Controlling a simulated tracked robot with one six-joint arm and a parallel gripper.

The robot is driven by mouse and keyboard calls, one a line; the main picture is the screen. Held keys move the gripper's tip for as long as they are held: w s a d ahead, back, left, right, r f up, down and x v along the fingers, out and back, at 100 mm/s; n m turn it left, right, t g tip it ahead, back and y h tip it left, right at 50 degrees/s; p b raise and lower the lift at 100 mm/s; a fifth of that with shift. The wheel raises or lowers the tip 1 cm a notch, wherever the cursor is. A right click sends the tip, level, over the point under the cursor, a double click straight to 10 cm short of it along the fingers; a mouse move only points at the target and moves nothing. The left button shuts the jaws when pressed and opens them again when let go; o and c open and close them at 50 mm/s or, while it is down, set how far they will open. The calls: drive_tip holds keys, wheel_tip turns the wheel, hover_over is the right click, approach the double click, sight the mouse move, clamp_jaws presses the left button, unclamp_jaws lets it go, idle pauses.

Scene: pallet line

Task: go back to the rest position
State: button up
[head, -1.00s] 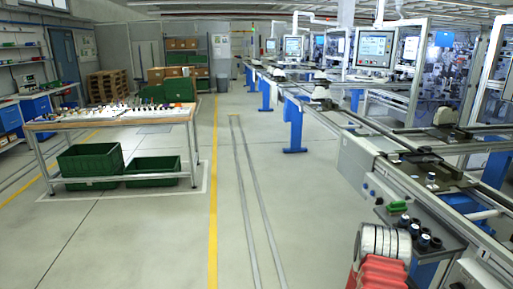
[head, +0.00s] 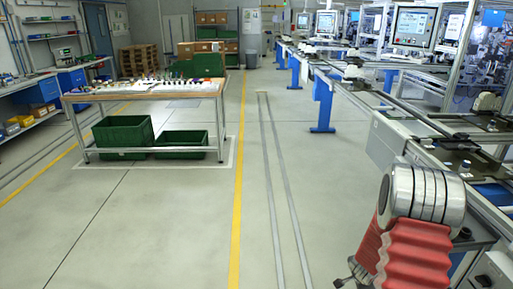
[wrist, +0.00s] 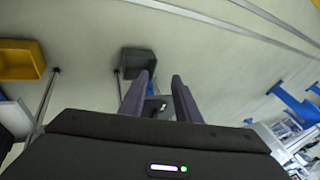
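My gripper (wrist: 160,76) shows in the wrist view with its two dark fingers apart and nothing visibly held between their tips. Pale floor and a grey bin (wrist: 138,61) show beyond the fingertips. A small dark item shows farther down in the gap, too unclear to name. In the head view my arm, with its red ribbed sleeve and silver joint, stands at the lower right. The gripper itself cannot be made out clearly there.
The conveyor line (head: 400,140) runs along the right, close to my arm. A workbench (head: 150,92) with small parts stands left, green crates (head: 123,134) below it. A yellow bin (wrist: 20,60) shows in the wrist view. The central floor is clear.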

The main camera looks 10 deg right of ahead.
drive_tip(key=s+a+r+n+g+y, duration=0.1)
drive_tip(key=s+a+r+n+y, duration=0.1)
drive_tip(key=a+r+n, duration=0.5)
drive_tip(key=s+a+r+n+y, duration=0.2)
drive_tip(key=s+a+r, duration=0.1)
drive_tip(key=a+r, duration=0.65)
drive_tip(key=s+a+r+n+t, duration=0.1)
drive_tip(key=s+a+r+n, duration=0.4)
drive_tip(key=r, duration=0.5)
drive_tip(key=s+a+r+n+t, duration=0.1)
drive_tip(key=s+a+r+n, duration=0.3)
drive_tip(key=s+a+r, duration=0.5)
wheel_tip(320, 180, up, 2)
drive_tip(key=shift+s+a+r+n+t, duration=0.15)
drive_tip(key=shift+s+a+n+t, duration=0.2)
drive_tip(key=shift+a, duration=0.4)
drive_tip(key=shift+s, duration=0.1)
